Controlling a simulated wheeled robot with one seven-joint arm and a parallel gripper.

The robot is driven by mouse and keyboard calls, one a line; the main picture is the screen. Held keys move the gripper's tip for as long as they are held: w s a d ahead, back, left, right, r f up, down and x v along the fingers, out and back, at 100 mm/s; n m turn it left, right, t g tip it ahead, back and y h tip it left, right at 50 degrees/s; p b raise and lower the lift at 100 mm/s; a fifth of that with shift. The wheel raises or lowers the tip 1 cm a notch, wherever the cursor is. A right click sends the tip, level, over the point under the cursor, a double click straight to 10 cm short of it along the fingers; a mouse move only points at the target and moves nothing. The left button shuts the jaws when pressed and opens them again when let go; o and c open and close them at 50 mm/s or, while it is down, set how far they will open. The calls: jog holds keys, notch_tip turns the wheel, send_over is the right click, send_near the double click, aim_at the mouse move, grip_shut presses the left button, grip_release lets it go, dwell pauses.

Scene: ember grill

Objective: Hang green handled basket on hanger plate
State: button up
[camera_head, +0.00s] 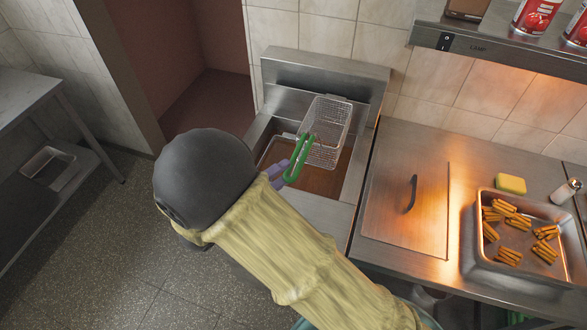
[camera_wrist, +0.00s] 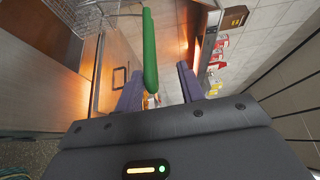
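The wire basket (camera_head: 326,128) with the green handle (camera_head: 298,160) is at the fryer, in front of the raised back panel (camera_head: 325,78). Its handle points toward me. Whether the basket hooks onto the panel or only rests near it, I cannot tell. My gripper (camera_head: 279,173) is at the handle's near end, partly hidden by my arm. In the wrist view the green handle (camera_wrist: 150,50) shows between the two spread fingers (camera_wrist: 160,80), with a visible gap to the right finger. The basket's mesh (camera_wrist: 88,12) shows at the top left.
The fryer well (camera_head: 330,180) holds brown oil below the basket. A metal lid (camera_head: 408,205), a tray (camera_head: 478,262) of fries, a yellow sponge (camera_head: 511,183) and a shaker (camera_head: 566,191) are on the right counter. A lamp shelf (camera_head: 490,50) overhangs at upper right.

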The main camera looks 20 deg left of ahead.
jog(key=b+v, duration=0.3)
jog(key=v, duration=0.8)
jog(key=shift+s+a+b, duration=0.25)
jog(key=shift+s+b, duration=0.05)
notch_tip(320, 180, up, 10)
jog(key=p, duration=1)
